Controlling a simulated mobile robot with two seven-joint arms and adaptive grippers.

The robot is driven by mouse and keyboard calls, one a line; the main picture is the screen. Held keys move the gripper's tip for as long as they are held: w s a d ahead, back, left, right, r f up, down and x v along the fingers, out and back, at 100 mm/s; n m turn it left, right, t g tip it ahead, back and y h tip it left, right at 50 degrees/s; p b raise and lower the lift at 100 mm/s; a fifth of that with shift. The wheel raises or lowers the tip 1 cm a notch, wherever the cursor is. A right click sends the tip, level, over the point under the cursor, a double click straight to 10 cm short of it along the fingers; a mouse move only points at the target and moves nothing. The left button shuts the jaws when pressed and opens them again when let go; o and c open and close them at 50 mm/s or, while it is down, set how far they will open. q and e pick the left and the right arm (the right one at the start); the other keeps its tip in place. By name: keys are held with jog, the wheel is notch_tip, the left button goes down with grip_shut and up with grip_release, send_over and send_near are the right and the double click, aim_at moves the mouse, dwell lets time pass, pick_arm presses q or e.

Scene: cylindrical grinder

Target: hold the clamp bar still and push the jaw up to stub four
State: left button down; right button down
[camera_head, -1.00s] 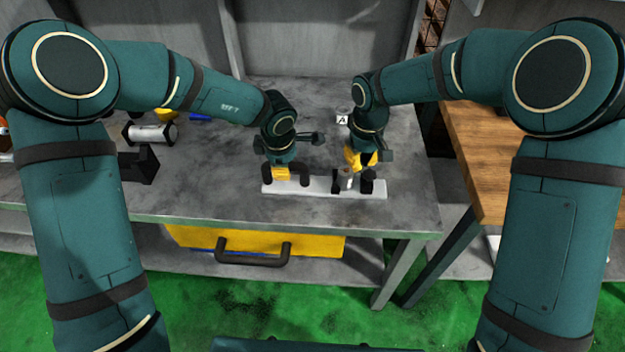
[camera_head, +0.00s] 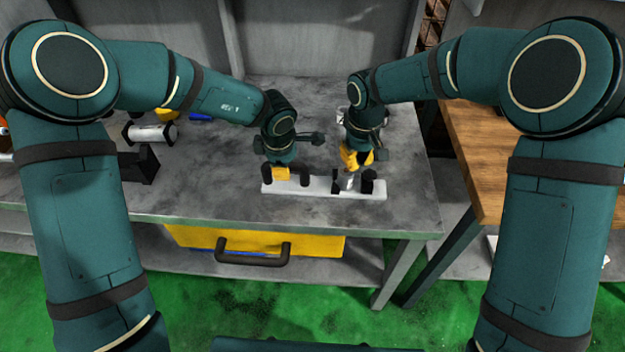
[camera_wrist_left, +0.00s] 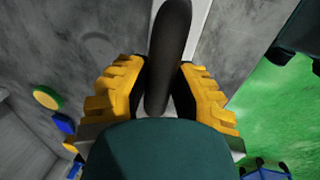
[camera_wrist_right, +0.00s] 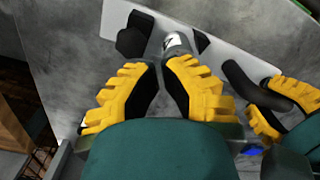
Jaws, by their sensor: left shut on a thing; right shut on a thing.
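The clamp bar (camera_head: 318,187) is a long white bar lying on the grey bench, with several black posts on it. It also shows in the right wrist view (camera_wrist_right: 226,52). My left gripper (camera_head: 281,172) is shut on a rounded black post (camera_wrist_left: 170,50) near the bar's left end. My right gripper (camera_head: 355,164) is over the bar's right part. Its fingers are shut on the upper end of the small grey-white jaw (camera_wrist_right: 177,42). The jaw stands between a black block (camera_wrist_right: 134,36) and a thin black stub (camera_wrist_right: 201,41). Stub numbers are not legible.
A black block (camera_head: 140,165) and a silver-and-black cylinder (camera_head: 152,133) are at the bench's left. A yellow case (camera_head: 190,237) with a dark handle lies on the shelf below. A wooden table (camera_head: 480,150) is at the right.

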notch_tip(320, 180, up, 7)
jog(key=shift+d, duration=0.4)
dwell(0.7)
jog(key=shift+f, duration=0.15)
dwell(0.5)
jog(key=c, duration=1.7)
grip_release()
jog(key=shift+d+f, duration=0.1)
jog(key=shift+d, duration=0.1)
grip_shut()
jog(key=d+f, duration=0.2)
jog(key=f, duration=0.1)
jog(key=d+f, duration=0.2)
jog(key=f, duration=0.1)
jog(key=d+f, duration=0.2)
jog(key=f, duration=0.1)
jog(key=shift+s+f, duration=0.1)
jog(key=shift+f, duration=0.3)
jog(key=shift+s+f, duration=0.1)
jog(key=shift+f, duration=0.2)
jog(key=shift+s+f, duration=0.15)
jog(key=shift+f, duration=0.05)
jog(key=shift+r, duration=0.15)
